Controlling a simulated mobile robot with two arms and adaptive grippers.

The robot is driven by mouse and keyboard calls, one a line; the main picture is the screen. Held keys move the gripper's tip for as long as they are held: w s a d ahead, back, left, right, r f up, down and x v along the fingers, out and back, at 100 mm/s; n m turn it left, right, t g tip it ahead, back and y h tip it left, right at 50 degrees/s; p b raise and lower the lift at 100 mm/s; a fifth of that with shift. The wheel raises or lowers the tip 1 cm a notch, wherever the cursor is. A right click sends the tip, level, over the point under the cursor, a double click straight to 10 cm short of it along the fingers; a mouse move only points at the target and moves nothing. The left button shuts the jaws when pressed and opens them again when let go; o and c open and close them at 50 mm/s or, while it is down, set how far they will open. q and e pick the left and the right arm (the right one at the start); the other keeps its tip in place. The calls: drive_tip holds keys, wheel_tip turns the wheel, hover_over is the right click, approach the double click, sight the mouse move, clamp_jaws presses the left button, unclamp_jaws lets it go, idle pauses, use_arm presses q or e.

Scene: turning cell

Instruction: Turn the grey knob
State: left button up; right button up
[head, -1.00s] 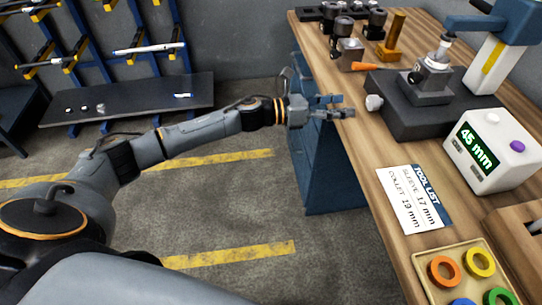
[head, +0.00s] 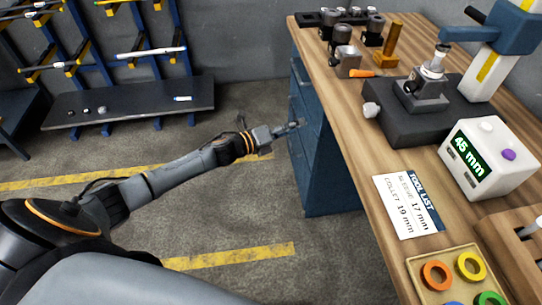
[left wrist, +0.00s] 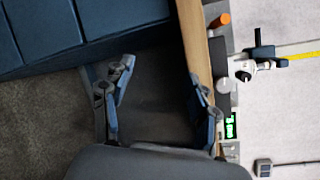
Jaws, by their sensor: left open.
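The grey knob (head: 371,110) is a pale round knob on the left side of a dark block (head: 410,125) on the bench. In the left wrist view the knob (left wrist: 222,86) shows just right of the bench edge. My left gripper (head: 300,124) is open and empty, left of the bench edge and in front of the blue cabinet, apart from the knob. Its two fingers are spread in the left wrist view (left wrist: 158,80), with floor and cabinet between them. My right gripper is not in view.
The wooden bench edge (head: 345,150) lies between my left gripper and the knob. A blue drawer cabinet (head: 325,175) stands under it. A white display box (head: 490,160) reads 45 mm. A vice (head: 425,90), a tool list card (head: 408,205) and an orange-handled tool (head: 361,73) are nearby.

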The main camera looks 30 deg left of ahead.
use_arm(q)
drive_tip(key=s+a+f+n+y+p, duration=0.1)
drive_tip(key=s+a+f+n+y, duration=0.1)
drive_tip(key=f+n, duration=0.2)
drive_tip(key=s+a+f+n+y+p, duration=0.2)
drive_tip(key=f+n, duration=0.3)
drive_tip(key=f, duration=0.3)
drive_tip(key=shift+s+a+f+g+y, duration=0.15)
drive_tip(key=shift+a+f+g+y, duration=0.1)
drive_tip(key=shift+f+g+y, duration=0.2)
drive_tip(key=shift+r, duration=0.15)
